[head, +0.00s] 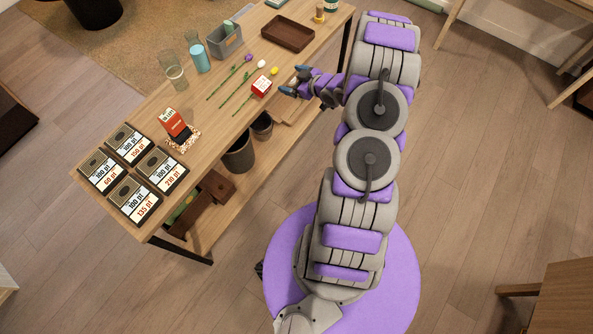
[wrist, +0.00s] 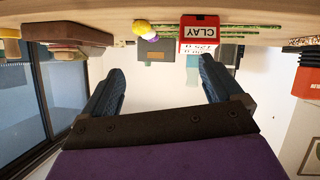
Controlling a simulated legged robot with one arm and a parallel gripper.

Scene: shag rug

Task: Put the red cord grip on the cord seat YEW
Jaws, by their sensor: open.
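A small red and white block (head: 261,86) stands on the table among the flower stems. I cannot tell which red thing is the cord grip, and no YEW label is readable. My gripper (head: 295,81) is open and empty, just right of the block and apart from it. Its two blue fingers show in the wrist view (wrist: 161,75).
Several flowers (head: 247,58) lie by the block. A glass (head: 174,74), a blue tumbler (head: 199,56), a grey bin (head: 226,43) and a brown tray (head: 288,33) stand behind. Several price cards (head: 133,198) fill the left end.

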